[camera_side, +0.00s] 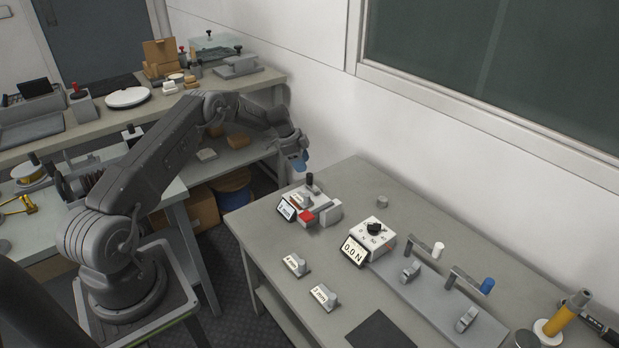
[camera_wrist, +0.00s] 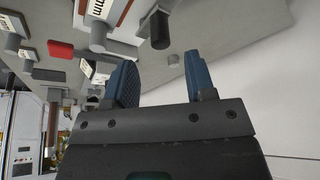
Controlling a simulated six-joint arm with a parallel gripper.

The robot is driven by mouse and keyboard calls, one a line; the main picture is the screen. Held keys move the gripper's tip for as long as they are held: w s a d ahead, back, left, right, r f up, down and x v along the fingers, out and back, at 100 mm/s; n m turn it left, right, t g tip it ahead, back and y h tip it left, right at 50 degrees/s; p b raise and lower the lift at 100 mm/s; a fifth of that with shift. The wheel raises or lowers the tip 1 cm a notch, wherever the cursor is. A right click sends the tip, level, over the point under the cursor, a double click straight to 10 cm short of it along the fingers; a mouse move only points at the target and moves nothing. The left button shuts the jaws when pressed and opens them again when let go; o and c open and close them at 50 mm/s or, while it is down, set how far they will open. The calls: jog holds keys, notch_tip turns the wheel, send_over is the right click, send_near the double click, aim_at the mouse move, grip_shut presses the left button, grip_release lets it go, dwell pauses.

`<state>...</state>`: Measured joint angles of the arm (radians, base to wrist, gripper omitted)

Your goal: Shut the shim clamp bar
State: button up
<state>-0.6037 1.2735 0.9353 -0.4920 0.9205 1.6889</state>
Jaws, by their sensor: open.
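A small gauge fixture (camera_side: 318,210) stands at the far left of the grey bench in the side view. It has a tilted display, a red block (camera_side: 306,216) and an upright black knob (camera_side: 309,180). In the wrist view the red block (camera_wrist: 60,49) and black knob (camera_wrist: 160,29) show beyond the fingers. I cannot clearly tell the clamp bar from the other grey parts of the fixture, or its position. My gripper (camera_side: 302,160) hangs above and behind the fixture, apart from it. Its blue fingers (camera_wrist: 160,80) are open with nothing between them.
A white force box (camera_side: 372,238) reading 0.0 N stands to the right of the fixture. Two labelled shim blocks (camera_side: 296,265) (camera_side: 323,297) sit in front. Levers with white (camera_side: 438,250) and blue (camera_side: 487,286) handles stand farther right. A wall runs behind the bench.

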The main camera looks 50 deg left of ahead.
aim_at(308, 175)
jog(key=x, duration=0.7)
jog(key=shift+r, duration=0.1)
jog(key=shift+c, duration=0.4)
jog(key=c, duration=0.8)
jog(key=shift+c, duration=0.2)
